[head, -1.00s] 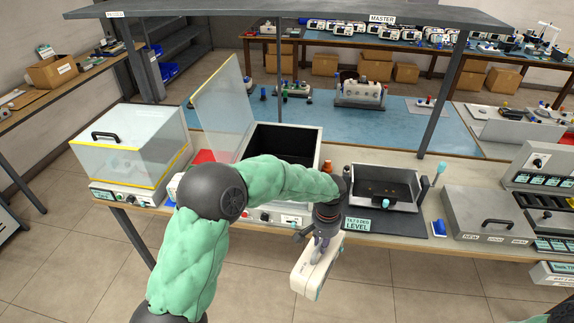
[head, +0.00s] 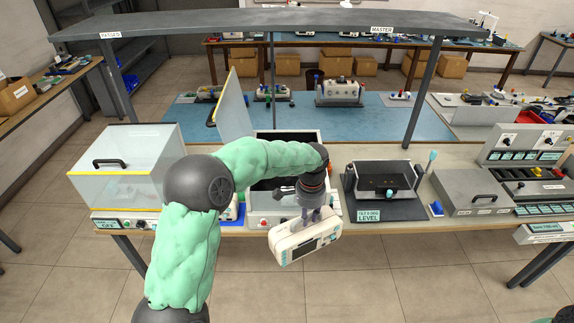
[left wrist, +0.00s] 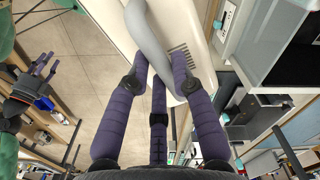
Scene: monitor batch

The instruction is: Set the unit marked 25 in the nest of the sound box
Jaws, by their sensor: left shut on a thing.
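My left gripper (head: 310,214) is shut on the grey handle of a white unit (head: 292,246) and holds it in the air in front of the bench. The unit's dark screen side faces the head camera, tilted; I cannot read a number on it. In the left wrist view my fingers (left wrist: 158,88) close around the handle over the white casing (left wrist: 190,30). An open dark-lined box (head: 305,137), probably the sound box, stands behind my left wrist, its clear lid (head: 233,108) raised. My arm hides much of its inside. My right gripper (left wrist: 42,68) shows at the left wrist view's edge, its opening unclear.
A closed clear-lidded box (head: 125,180) stands left on the bench. A tilt stand marked LEVEL (head: 385,205) and a grey box with a handle (head: 470,192) stand right. A shelf (head: 270,22) spans above the bench. The floor in front is clear.

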